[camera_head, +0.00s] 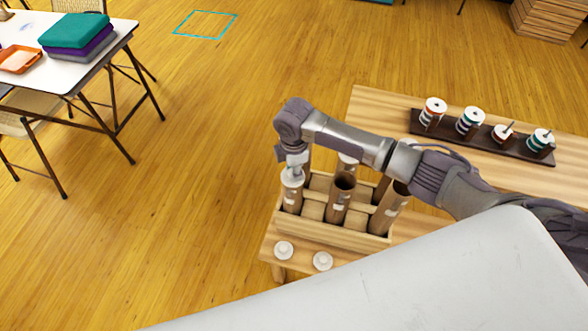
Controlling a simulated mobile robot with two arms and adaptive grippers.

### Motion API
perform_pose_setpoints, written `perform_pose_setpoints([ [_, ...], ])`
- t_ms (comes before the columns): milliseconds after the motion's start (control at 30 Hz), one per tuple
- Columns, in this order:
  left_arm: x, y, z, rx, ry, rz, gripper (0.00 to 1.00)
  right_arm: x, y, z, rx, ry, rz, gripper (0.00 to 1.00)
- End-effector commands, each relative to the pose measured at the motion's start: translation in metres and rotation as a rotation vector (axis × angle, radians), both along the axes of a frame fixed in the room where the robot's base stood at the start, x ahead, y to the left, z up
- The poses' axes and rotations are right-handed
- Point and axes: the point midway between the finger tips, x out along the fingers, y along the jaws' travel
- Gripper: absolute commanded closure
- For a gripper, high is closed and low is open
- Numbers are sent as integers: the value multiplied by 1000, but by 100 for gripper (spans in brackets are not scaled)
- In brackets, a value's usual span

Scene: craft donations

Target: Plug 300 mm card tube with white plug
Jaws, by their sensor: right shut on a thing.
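My right gripper (292,168) points down over the left front card tube (291,199) in a wooden rack (345,234). It is shut on a white plug (292,178) at the mouth of that tube; I cannot tell whether the plug is seated. A middle card tube (340,202) stands with an open dark mouth. A right card tube (386,212) leans slightly, its top partly hidden by my arm. Which tube is the 300 mm one is not readable. Two loose white plugs, one left (284,250) and one right (322,261), lie in front of the rack. My left gripper is not in view.
The rack stands on a wooden table (410,231). Behind my arm, a dark tray (482,139) holds several thread spools. At the upper left, a white table (100,51) bears folded cloths (75,32) and an orange tray (18,60). The floor between is clear.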

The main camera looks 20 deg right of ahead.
Motion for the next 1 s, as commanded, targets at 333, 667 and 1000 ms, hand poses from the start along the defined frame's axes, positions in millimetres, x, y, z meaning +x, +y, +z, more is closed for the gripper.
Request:
perform_pose_setpoints([
  [333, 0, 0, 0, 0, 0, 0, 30, 3, 1, 0, 0, 0, 1, 100],
  [667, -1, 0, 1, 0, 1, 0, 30, 2, 0, 0, 0, 1, 1, 100],
  [1000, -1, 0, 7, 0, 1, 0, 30, 3, 0, 0, 0, 1, 1, 100],
])
